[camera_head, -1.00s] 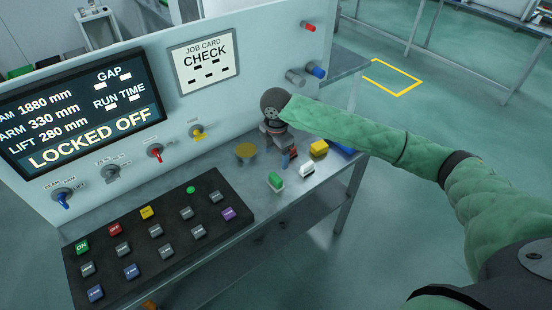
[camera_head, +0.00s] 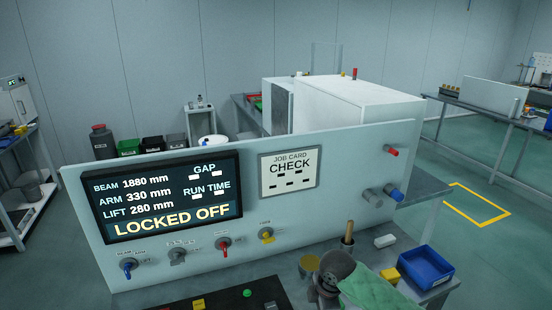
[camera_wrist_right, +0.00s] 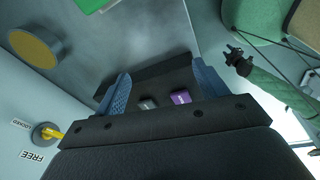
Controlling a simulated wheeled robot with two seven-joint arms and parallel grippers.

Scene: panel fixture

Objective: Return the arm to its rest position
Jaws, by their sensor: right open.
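My right arm, in a green sleeve (camera_head: 375,291), comes in at the bottom of the head view. Its dark wrist hangs above the bench in front of the panel. In the right wrist view my right gripper (camera_wrist_right: 160,70) has its two blue fingers wide apart with nothing held between them. Beyond the fingers are a grey key (camera_wrist_right: 148,103) and a purple key (camera_wrist_right: 180,97) on the black keypad. A yellow knob (camera_wrist_right: 53,133) labelled FREE and LOCKED is beside the gripper. My left gripper is not in view.
The upright panel (camera_head: 340,150) carries a LOCKED OFF screen (camera_head: 172,198), a CHECK job card (camera_head: 289,174) and several knobs. On the bench are a gold disc (camera_head: 309,263), a yellow block (camera_head: 390,275), a white block (camera_head: 385,241) and a blue bin (camera_head: 426,267).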

